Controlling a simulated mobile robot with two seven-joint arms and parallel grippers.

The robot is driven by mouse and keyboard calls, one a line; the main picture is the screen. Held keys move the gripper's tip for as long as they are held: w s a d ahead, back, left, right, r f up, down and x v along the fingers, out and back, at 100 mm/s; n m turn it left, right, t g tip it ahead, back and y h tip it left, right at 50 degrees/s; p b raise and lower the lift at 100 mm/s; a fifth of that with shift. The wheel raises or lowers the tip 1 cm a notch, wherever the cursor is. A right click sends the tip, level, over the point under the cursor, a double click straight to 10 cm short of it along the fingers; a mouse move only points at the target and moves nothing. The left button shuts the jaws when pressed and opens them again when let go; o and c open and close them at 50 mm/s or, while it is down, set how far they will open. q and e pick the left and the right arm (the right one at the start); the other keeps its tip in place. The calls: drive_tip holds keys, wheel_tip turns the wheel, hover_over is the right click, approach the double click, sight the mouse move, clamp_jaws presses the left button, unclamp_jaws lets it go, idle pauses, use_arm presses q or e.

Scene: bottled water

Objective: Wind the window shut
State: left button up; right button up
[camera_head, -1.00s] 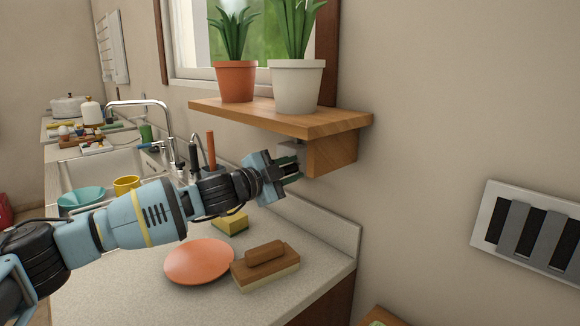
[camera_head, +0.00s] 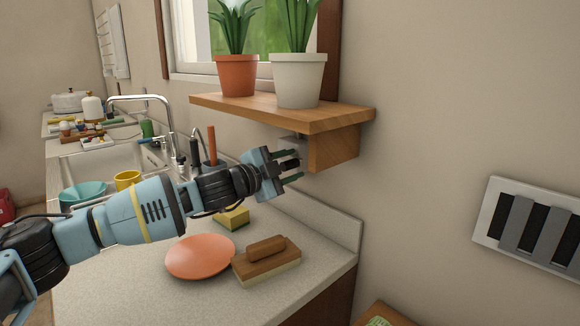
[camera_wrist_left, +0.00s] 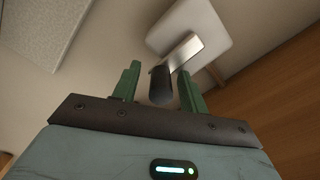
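The window (camera_head: 262,60) is at the top of the head view, behind the potted plants; I cannot tell whether it is ajar. A crank with a dark knob (camera_wrist_left: 161,85) and a short metal arm (camera_wrist_left: 184,52) comes from a pale box (camera_wrist_left: 205,28) under the wooden shelf. My left gripper (camera_head: 302,165) is just below the shelf. In the wrist view its green fingers (camera_wrist_left: 160,88) are open on either side of the knob, with gaps showing. In the head view the crank is mostly hidden by the gripper. My right gripper is not in view.
The wooden shelf (camera_head: 275,112) holds an orange pot (camera_head: 236,76) and a white pot (camera_head: 298,82) above my gripper. Below are a sponge (camera_head: 232,217), an orange plate (camera_head: 200,257) and a brush (camera_head: 266,262) on the counter.

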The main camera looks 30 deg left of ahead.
sight(282, 168)
use_arm(q)
drive_tip(key=shift+b+v, duration=0.55)
drive_tip(key=shift+v, duration=3.2)
drive_tip(key=shift+f, duration=0.15)
